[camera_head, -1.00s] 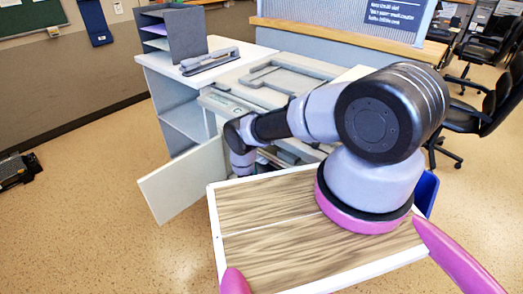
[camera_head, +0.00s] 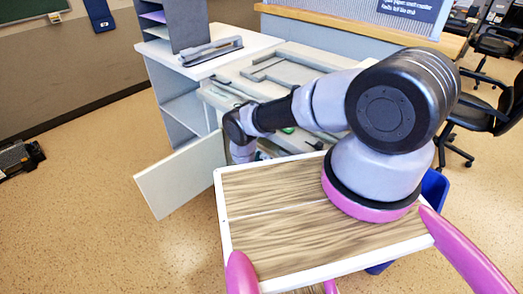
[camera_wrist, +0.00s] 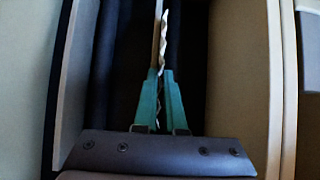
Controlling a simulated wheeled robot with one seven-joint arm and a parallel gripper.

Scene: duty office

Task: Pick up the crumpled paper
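A thin white strip with a jagged edge, which looks like the crumpled paper (camera_wrist: 164,42), stands edge-on in the wrist view. It runs between the two teal fingers of my gripper (camera_wrist: 160,73) and past their tips. The fingers are close together, with the white edge in the narrow gap, so my gripper looks shut on it. Most of the paper's faces are hidden from this angle. In the head view my arm reaches down at the grey machine's open front, and neither the fingers nor the paper can be made out there.
In the wrist view, pale walls (camera_wrist: 242,70) flank a dark, narrow space around my gripper. In the head view, an open cabinet door (camera_head: 182,177) stands left of my arm. A stapler (camera_head: 212,51) and a grey paper sorter (camera_head: 175,22) sit on the counter.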

